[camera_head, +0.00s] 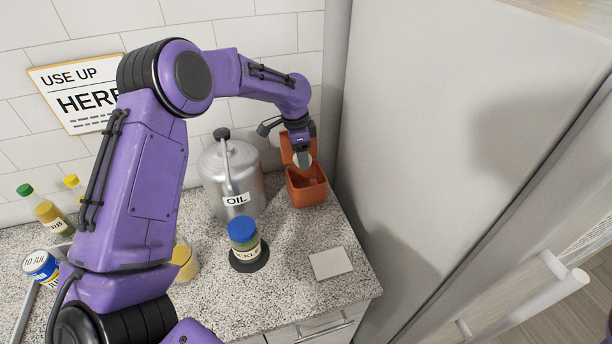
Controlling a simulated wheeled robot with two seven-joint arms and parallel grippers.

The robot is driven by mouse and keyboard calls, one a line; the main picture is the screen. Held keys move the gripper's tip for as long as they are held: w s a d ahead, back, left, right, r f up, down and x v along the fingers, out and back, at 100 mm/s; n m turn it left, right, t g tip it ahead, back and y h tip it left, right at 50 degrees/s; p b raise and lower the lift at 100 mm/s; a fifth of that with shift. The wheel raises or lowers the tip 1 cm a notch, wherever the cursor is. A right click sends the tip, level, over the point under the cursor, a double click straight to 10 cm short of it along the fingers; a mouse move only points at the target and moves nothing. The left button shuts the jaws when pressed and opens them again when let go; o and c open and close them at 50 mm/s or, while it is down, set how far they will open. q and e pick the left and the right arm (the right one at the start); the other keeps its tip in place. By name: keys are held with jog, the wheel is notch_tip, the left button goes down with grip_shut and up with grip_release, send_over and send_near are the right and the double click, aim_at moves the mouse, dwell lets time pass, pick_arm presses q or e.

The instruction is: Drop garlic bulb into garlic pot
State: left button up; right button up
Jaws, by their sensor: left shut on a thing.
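The garlic pot (307,192) is an orange-brown square pot at the back right of the counter, against the fridge side. Its lid (287,150) stands raised at the back. My left gripper (303,160) points down over the pot's opening. It is shut on a small pale thing, the garlic bulb (304,161), of which only a part shows. The bulb is at or just above the rim; I cannot tell its exact height. My right gripper is not in view.
A metal oil can (232,180) stands just left of the pot. A pickle jar (243,238) on a dark round mat and a pale square tile (330,263) lie in front. A tall fridge (450,130) bounds the right.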

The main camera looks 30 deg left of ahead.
pick_arm(q)
jog(key=shift+w+a+r+m, duration=0.15)
jog(key=shift+w+a+m, duration=0.15)
jog(key=shift+a, duration=0.35)
jog(key=shift+f, duration=0.3)
notch_tip(320, 180, down, 5)
jog(key=shift+f, duration=0.2)
jog(key=o, duration=1.1)
jog(key=shift+s+d+r, duration=0.15)
jog(key=shift+d, duration=0.05)
jog(key=shift+r, duration=0.15)
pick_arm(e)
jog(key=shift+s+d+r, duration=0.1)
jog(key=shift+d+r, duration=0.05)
